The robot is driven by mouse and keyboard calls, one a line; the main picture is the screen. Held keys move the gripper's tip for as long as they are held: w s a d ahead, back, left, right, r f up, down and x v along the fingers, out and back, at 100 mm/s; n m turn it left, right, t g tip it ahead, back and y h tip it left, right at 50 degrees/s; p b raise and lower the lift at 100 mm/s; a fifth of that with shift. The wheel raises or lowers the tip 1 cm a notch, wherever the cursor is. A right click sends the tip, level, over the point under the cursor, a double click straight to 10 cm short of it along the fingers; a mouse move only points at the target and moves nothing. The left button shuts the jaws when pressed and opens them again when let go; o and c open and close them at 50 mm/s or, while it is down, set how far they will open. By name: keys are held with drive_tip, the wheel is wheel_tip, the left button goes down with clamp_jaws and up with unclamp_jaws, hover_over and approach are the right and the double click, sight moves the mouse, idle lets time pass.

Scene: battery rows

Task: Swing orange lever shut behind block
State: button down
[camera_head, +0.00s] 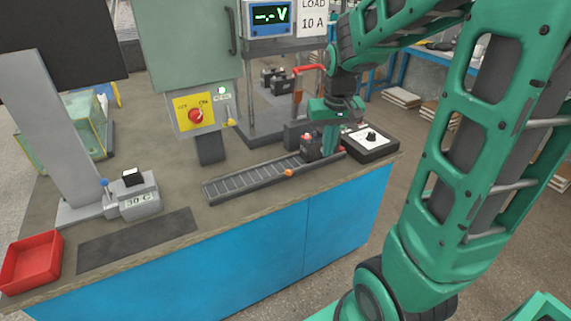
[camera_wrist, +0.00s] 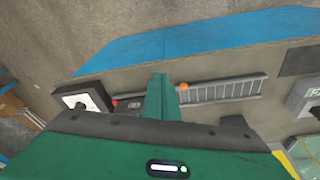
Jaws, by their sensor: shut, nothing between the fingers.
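The orange lever shows as a round orange knob (camera_head: 288,172) at the near edge of the roller track (camera_head: 245,182); its arm is too small to make out. In the wrist view the knob (camera_wrist: 183,86) is just right of my fingers. The block, dark with a red terminal (camera_head: 307,148), is at the right end of the track. In the wrist view the block (camera_wrist: 132,103) is left of my fingers and partly hidden by them. My gripper (camera_head: 329,150) is shut and empty, pointing down beside the block; it also shows in the wrist view (camera_wrist: 160,77).
A black box with a white top and knob (camera_head: 370,139) stands close right of the track. A yellow switch panel (camera_head: 194,113) and a metered load stand (camera_head: 269,17) are behind. A grey fixture (camera_head: 138,200), dark mat (camera_head: 138,238) and red tray (camera_head: 31,262) are left. The bench front is clear.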

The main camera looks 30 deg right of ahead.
drive_tip(key=w+a+f+n+t, duration=0.1)
drive_tip(key=w+f, duration=0.1)
drive_tip(key=w, duration=0.6)
drive_tip(key=w+a+f, duration=0.2)
drive_tip(key=w+f, duration=0.1)
drive_tip(key=w, duration=0.6)
drive_tip(key=shift+a+f+n+t, duration=0.15)
drive_tip(key=shift+f+n+t, duration=0.05)
drive_tip(key=shift+n+t, duration=0.2)
drive_tip(key=shift+f, duration=0.1)
drive_tip(key=x, duration=1)
drive_tip(key=shift+a, duration=0.1)
drive_tip(key=s, duration=0.2)
drive_tip(key=shift+s+a+f, duration=0.15)
drive_tip(key=shift+s+a, duration=0.15)
drive_tip(key=shift+s, duration=0.1)
drive_tip(key=shift+s+a+f, duration=0.1)
drive_tip(key=shift+s, duration=0.4)
drive_tip(key=shift+s+a, duration=0.1)
drive_tip(key=shift+a, duration=0.1)
